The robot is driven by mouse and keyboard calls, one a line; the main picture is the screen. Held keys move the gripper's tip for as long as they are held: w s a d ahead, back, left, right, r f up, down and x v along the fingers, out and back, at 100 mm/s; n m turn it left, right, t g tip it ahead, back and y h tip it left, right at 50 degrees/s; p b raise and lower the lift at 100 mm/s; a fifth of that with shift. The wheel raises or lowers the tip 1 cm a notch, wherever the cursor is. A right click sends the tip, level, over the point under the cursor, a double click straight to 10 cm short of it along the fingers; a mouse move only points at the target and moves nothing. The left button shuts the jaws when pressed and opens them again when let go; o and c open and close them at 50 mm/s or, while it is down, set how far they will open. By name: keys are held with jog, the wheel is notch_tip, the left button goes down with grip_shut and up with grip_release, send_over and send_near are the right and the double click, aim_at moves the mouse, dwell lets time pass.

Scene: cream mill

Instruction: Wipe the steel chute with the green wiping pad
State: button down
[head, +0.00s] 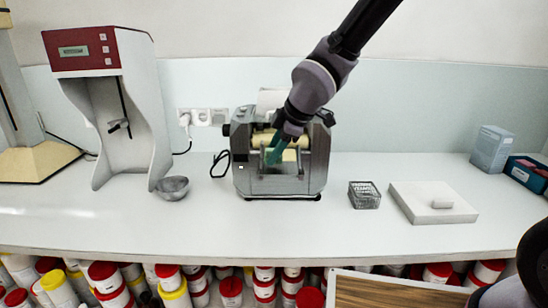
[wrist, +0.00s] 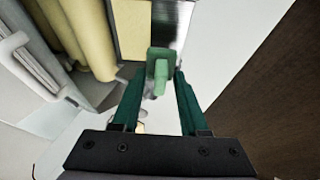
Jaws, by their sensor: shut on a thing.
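My gripper (head: 275,152) reaches down into the front of the mill in the head view. In the wrist view its two dark green fingers (wrist: 158,82) are shut on the light green wiping pad (wrist: 159,68), with the pad's block sticking out past the fingertips. A shiny steel strip, which looks like the steel chute (wrist: 176,22), lies just beyond the pad. I cannot tell whether the pad touches it. In the head view my fingers and arm hide the pad and part of the mill's front opening.
The steel mill (head: 313,165) with cream rollers stands mid-counter. A grey bowl (head: 172,188) and a red-topped machine (head: 84,52) are to its left. The counter front is clear.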

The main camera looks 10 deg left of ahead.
jog(key=shift+s+r, duration=0.2)
jog(key=shift+r, duration=1.1)
jog(key=shift+s+r, duration=0.2)
jog(key=shift+r, duration=1.1)
jog(key=shift+d, duration=0.1)
jog(key=shift+w+d+r, duration=1.2)
jog(key=shift+w+d, duration=0.2)
jog(key=shift+d, duration=0.25)
jog(key=w+f, duration=0.1)
jog(key=f, duration=0.1)
jog(key=w+f, duration=0.1)
jog(key=f, duration=0.1)
jog(key=w+f, duration=0.1)
jog(key=f, duration=0.1)
jog(key=shift+a+f, duration=0.35)
jog(key=shift+f, duration=0.05)
jog(key=shift+s+f, duration=0.1)
jog(key=shift+f, duration=0.25)
jog(key=shift+s+d+f, duration=0.15)
jog(key=shift+s+f, duration=0.15)
jog(key=shift+s, duration=0.35)
jog(key=shift+s+d+f, duration=0.2)
jog(key=shift+s+f, duration=0.05)
jog(key=shift+s, duration=0.4)
jog(key=shift+s+d+f, duration=0.15)
jog(key=shift+s+f, duration=0.15)
jog(key=shift+s, duration=0.35)
jog(key=shift+w+f, duration=0.15)
jog(key=shift+f, duration=0.25)
jog(key=shift+w, duration=0.1)
